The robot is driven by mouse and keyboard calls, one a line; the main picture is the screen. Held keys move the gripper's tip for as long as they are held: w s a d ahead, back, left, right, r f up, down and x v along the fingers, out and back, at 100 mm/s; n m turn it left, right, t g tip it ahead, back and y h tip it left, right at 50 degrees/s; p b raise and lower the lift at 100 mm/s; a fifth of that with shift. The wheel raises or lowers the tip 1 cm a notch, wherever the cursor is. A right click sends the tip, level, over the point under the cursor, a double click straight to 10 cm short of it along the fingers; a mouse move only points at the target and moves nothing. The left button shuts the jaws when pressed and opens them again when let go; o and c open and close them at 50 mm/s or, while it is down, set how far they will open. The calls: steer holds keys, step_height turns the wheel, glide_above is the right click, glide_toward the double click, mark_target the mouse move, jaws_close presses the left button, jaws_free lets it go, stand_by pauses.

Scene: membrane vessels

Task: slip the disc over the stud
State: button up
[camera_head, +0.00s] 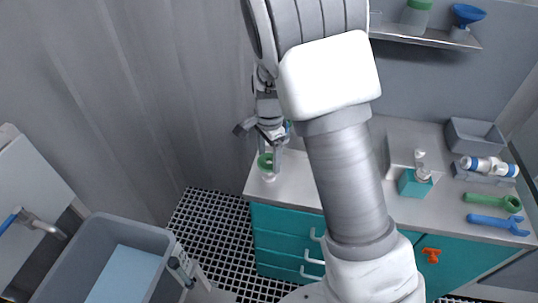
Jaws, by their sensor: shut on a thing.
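My gripper (271,147) points down over the left end of the counter, at the far side of my arm. It is shut on a small green ring-like disc (265,162), which shows just under the fingers. A small pale upright piece (268,177), perhaps the stud, stands on the counter close below the disc. The view is too small to tell whether the disc is around this piece or only above it. My white and grey arm crosses the middle of the view and hides part of the counter.
A teal block (415,184) with a white fitting stands right of my arm. Farther right are a grey bin (475,135), a white-and-blue cylinder (489,166), a green wrench (493,201) and a blue wrench (498,223). A shelf (425,37) hangs above.

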mark_target(269, 162)
steer(key=shift+f+b, duration=1.3)
steer(key=shift+f, duration=0.65)
steer(key=shift+f, duration=0.2)
steer(key=o, duration=1.3)
steer(key=shift+c, duration=0.2)
step_height(269, 162, up, 17)
steer(key=p, duration=0.2)
steer(key=shift+r, duration=0.2)
